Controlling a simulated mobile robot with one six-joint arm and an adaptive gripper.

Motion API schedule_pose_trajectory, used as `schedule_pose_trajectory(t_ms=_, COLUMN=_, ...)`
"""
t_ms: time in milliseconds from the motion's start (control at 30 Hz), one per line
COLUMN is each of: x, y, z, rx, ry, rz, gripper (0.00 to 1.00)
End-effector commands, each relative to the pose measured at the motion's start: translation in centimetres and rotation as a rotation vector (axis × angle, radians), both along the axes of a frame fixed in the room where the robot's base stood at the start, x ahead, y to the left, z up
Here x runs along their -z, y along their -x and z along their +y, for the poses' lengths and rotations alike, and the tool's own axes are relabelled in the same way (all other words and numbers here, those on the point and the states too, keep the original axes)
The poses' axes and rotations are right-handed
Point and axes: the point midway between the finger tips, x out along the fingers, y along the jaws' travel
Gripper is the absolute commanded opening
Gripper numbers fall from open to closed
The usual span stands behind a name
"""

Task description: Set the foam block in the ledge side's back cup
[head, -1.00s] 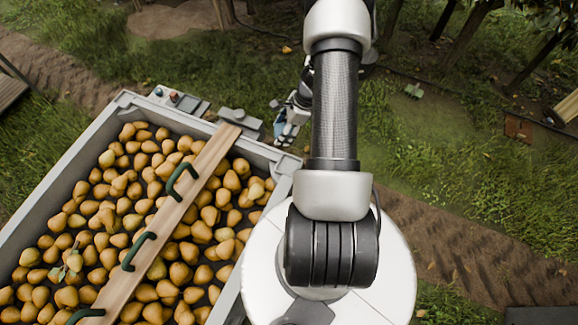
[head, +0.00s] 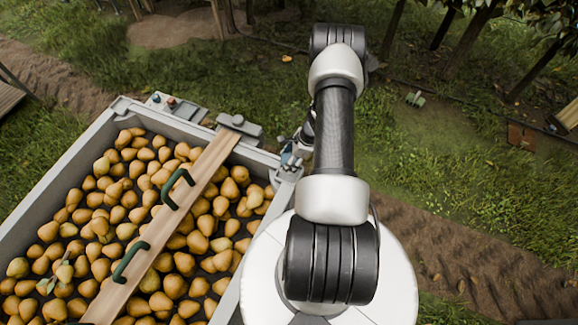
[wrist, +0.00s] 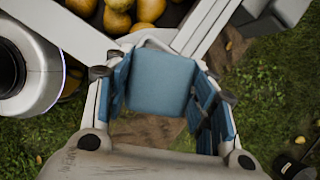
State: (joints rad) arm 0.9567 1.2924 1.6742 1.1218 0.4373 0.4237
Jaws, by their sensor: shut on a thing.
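In the wrist view, my gripper (wrist: 161,88) is shut on the foam block (wrist: 160,82), a blue-grey squarish block between the blue finger pads. The block shows as a small blue patch in the head view. A grey fitting (head: 240,126) sits on the crate rim at the end of the plank. Another grey fitting (head: 177,107) with small red and blue parts lies farther left. I cannot tell which part is the back cup.
The grey crate (head: 60,165) is full of pears. A wooden plank (head: 195,190) with green handles lies across it. Grass and bare soil lie beyond the crate and to the right of my arm. Tree trunks stand at the back.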

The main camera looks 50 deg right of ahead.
Motion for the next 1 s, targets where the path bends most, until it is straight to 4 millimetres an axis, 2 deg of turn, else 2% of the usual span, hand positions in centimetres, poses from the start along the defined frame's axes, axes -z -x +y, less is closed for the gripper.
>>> schedule_pose_trajectory(t_ms=267, x=3.9, y=0.0, z=0.1, rx=0.0, ry=-0.001, rz=0.001, gripper=0.31)
schedule_pose_trajectory(t_ms=533, x=4.0, y=0.0, z=0.0, rx=0.0, ry=0.0, rz=0.0, gripper=0.31)
schedule_pose_trajectory(t_ms=867, x=4.9, y=0.0, z=0.0, rx=0.0, ry=0.0, rz=0.0, gripper=0.31)
schedule_pose_trajectory(t_ms=900, x=5.0, y=0.0, z=0.0, rx=0.0, ry=-0.001, rz=0.001, gripper=0.52)
schedule_pose_trajectory(t_ms=1000, x=4.8, y=0.0, z=0.0, rx=0.0, ry=-0.001, rz=0.001, gripper=0.58)
